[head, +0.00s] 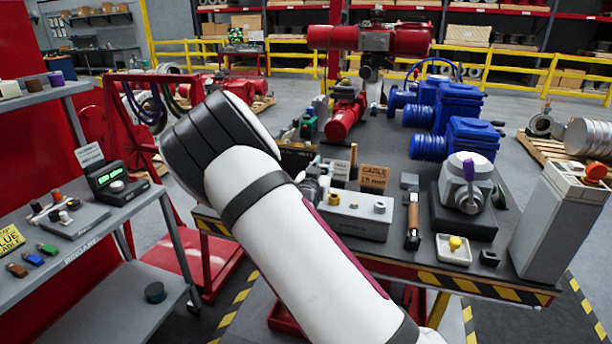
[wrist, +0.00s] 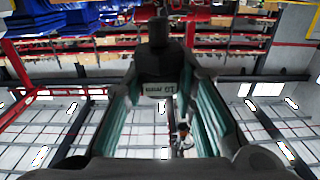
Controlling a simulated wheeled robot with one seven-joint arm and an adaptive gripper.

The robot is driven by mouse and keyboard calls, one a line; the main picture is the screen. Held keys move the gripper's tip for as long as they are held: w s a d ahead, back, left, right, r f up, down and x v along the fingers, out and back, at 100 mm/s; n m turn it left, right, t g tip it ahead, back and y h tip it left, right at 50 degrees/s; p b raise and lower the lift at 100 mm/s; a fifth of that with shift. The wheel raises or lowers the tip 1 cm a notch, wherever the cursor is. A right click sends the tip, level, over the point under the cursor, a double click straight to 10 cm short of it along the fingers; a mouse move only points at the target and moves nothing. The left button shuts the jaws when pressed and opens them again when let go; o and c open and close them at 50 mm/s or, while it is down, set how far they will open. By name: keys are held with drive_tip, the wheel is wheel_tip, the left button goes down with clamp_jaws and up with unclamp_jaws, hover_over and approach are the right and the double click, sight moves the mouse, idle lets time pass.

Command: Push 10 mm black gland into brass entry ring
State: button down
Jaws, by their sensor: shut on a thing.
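The black gland (wrist: 158,62) is between the two fingers of my gripper (wrist: 165,100) in the wrist view. A small pale label on it reads 10 mm, upside down. The teal pads lie on either side, and the gripper is shut on it. A light grey box (head: 358,221) sits on the bench, partly hidden by my arm. I cannot tell which is the entry ring. The wrist view does not show the box.
A hammer-like tool (head: 412,222), a white tray with a yellow knob (head: 454,248) and a grey valve unit (head: 466,185) stand to the right. Blue actuators (head: 440,105) stand behind. A grey cart (head: 75,240) is at left.

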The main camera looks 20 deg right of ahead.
drive_tip(key=d, duration=0.1)
drive_tip(key=d+r+p, duration=0.1)
drive_tip(key=d, duration=0.2)
drive_tip(key=shift+r+p, duration=0.35)
drive_tip(key=shift+p, duration=0.05)
drive_tip(key=shift+f, duration=0.1)
drive_tip(key=shift+f+b, duration=1.1)
drive_tip(key=shift+f, duration=1.75)
drive_tip(key=shift+f+b, duration=0.75)
drive_tip(key=shift+f, duration=0.75)
drive_tip(key=c, duration=1.2)
unclamp_jaws()
